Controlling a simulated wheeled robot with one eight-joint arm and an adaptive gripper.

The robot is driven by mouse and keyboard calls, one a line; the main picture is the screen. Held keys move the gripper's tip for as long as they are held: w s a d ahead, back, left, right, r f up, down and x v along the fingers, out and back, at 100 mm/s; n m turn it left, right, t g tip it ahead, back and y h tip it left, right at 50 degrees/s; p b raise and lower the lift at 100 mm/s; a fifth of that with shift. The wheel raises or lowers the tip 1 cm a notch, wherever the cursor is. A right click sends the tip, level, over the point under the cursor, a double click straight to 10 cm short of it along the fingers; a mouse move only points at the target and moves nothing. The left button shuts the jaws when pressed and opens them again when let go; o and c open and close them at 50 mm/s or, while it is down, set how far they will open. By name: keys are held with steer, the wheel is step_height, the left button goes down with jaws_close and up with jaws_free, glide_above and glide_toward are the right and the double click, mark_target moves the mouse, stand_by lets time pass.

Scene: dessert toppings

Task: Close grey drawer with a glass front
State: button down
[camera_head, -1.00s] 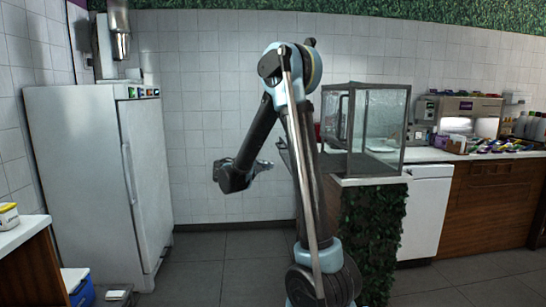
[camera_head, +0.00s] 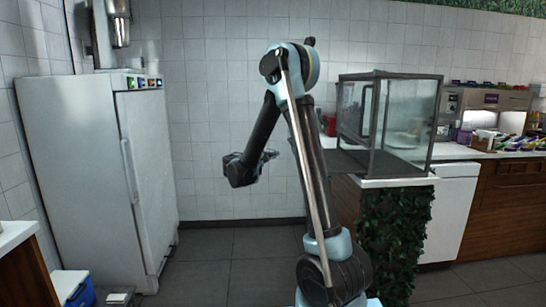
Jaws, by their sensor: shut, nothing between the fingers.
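A grey-framed glass case (camera_head: 408,112) stands on the counter right of my arm. At its left side a dark grey tray-like drawer (camera_head: 345,162) sticks out, partly hidden by my arm. A framed glass panel (camera_head: 352,112) stands upright above it; I cannot tell how far out the drawer is. My gripper (camera_head: 268,156) is in the air left of my arm's upright link, apart from the case and drawer. It is small and dark here, points right, and looks shut and empty.
A white fridge (camera_head: 95,175) stands at the left. The leafy-fronted counter (camera_head: 388,240) holds the case, with a white cabinet (camera_head: 448,210) beside it. A blue box (camera_head: 80,290) is on the floor at lower left. The tiled floor (camera_head: 225,260) between is clear.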

steer(key=w+d, duration=0.5)
steer(key=d, duration=0.3)
steer(key=shift+d, duration=0.3)
